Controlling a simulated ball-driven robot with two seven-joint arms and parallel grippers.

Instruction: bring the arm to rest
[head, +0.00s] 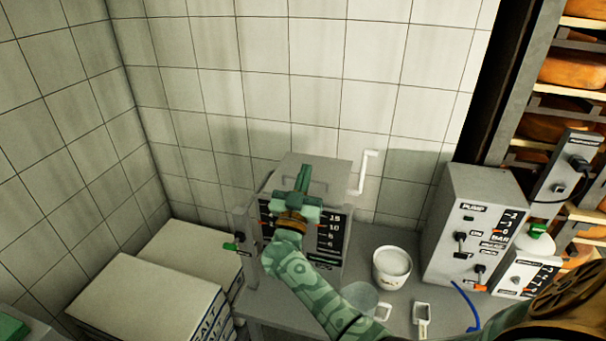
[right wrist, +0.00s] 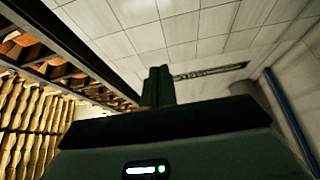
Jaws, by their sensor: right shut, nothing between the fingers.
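My right arm (head: 330,300) reaches up from the bottom of the head view, a patterned green limb. Its gripper (head: 304,178) is in front of a grey box-shaped machine with a number scale (head: 331,243), and hides part of its front and top. The gripper's fingers are together with nothing between them. In the right wrist view the closed fingers (right wrist: 158,85) point up toward the tiled surface and hold nothing. Whether the gripper touches the machine cannot be told. My left gripper does not show clearly.
A white bucket (head: 392,267) and a small scoop (head: 422,318) stand on the grey table (head: 360,243). A pump box (head: 474,225) is at the right, beside shelves of cheese wheels (head: 571,70). Salt sacks (head: 145,297) lie at the lower left.

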